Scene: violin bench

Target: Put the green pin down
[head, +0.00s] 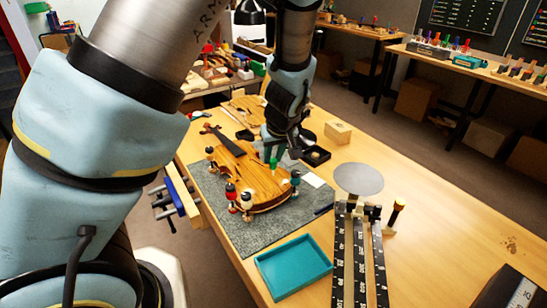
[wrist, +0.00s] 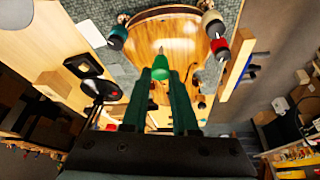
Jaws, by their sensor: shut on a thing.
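The green pin (wrist: 160,67) is held between the two fingers of my gripper (wrist: 170,105) in the wrist view. My gripper is shut on it. In the head view my gripper (head: 276,150) hangs above the violin, and the green pin (head: 273,163) shows below it. The violin body (head: 262,188) lies on a grey mat (head: 255,233), with several clamps or spools along its edge, one red and black (head: 231,192). Whether the pin touches the violin I cannot tell.
A teal tray (head: 293,267) lies empty at the front of the bench. A grey disc (head: 358,179) and black marked bars (head: 360,250) stand to its right. A wooden block (head: 338,132) and a small black tray (head: 316,156) lie behind. The bench's right side is mostly clear.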

